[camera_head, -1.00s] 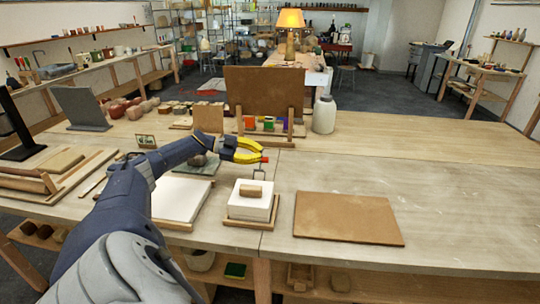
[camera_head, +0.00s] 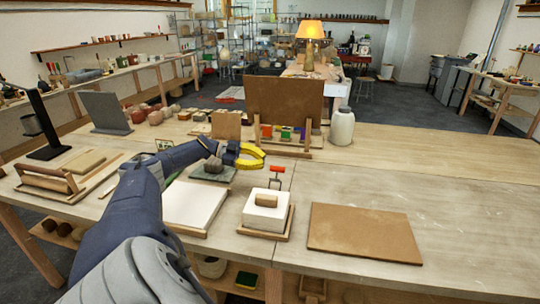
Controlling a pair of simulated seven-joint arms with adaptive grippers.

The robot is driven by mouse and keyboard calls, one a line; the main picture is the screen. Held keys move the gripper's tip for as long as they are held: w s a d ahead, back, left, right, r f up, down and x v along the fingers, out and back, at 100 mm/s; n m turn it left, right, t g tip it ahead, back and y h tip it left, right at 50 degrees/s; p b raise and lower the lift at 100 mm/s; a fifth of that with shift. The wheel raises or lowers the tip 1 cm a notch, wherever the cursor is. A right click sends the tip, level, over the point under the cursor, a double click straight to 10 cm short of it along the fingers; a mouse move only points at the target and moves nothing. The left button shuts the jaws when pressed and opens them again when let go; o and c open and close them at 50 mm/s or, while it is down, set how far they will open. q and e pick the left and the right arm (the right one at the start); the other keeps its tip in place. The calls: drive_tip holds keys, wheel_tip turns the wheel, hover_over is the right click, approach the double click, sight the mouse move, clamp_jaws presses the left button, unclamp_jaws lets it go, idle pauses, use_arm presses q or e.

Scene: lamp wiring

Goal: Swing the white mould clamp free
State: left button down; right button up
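The white mould (camera_head: 265,215) is a block on a small wooden tray, with a wooden piece (camera_head: 266,200) on top. Its thin metal clamp (camera_head: 276,183) stands up at the back, topped by a red handle (camera_head: 277,169). My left gripper (camera_head: 264,157) has yellow fingers and is in the air just left of and above the red handle, apart from it in the picture. There is some gap between the fingers, but whether the tips meet is unclear. No held thing shows. My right gripper is out of view.
A brown board (camera_head: 364,232) lies flat to the right. A white slab (camera_head: 195,203) lies to the left, under my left arm. Behind stand an upright brown panel (camera_head: 284,98) with coloured blocks and a white jar (camera_head: 341,127). The right rear tabletop is clear.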

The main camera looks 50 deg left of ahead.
use_arm(q)
drive_tip(key=shift+v, duration=2.3)
drive_tip(key=shift+d+f, duration=0.1)
